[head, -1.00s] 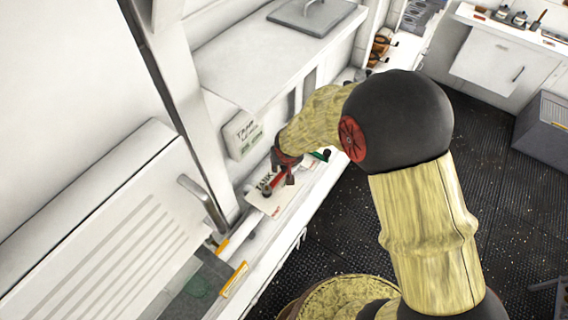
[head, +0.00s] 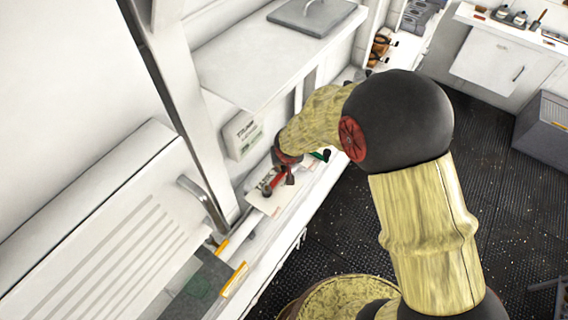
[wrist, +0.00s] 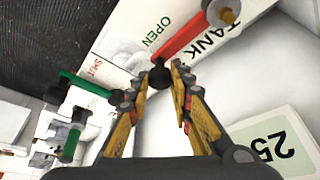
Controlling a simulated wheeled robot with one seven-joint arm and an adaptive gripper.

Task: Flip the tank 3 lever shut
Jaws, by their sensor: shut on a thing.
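A red lever (wrist: 185,38) with a black knob sits on a white plate (wrist: 118,40) marked "TANK" and "OPEN"; the tank number is not readable. Its pivot is at the upper right in the wrist view, and its arm lies across the plate near "OPEN". My gripper (wrist: 157,78) is shut on the lever's knob end, the fingertips on either side of it. In the head view my gripper (head: 287,166) reaches down over the counter to the red lever (head: 278,181), hiding part of the plate.
A green lever (wrist: 86,86) lies close left of my fingers, near red "SHUT" lettering, with another green lever (wrist: 72,142) below it. A white card (wrist: 278,146) reading "25" is at the lower right. A steel handle (head: 204,203) stands left of the lever.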

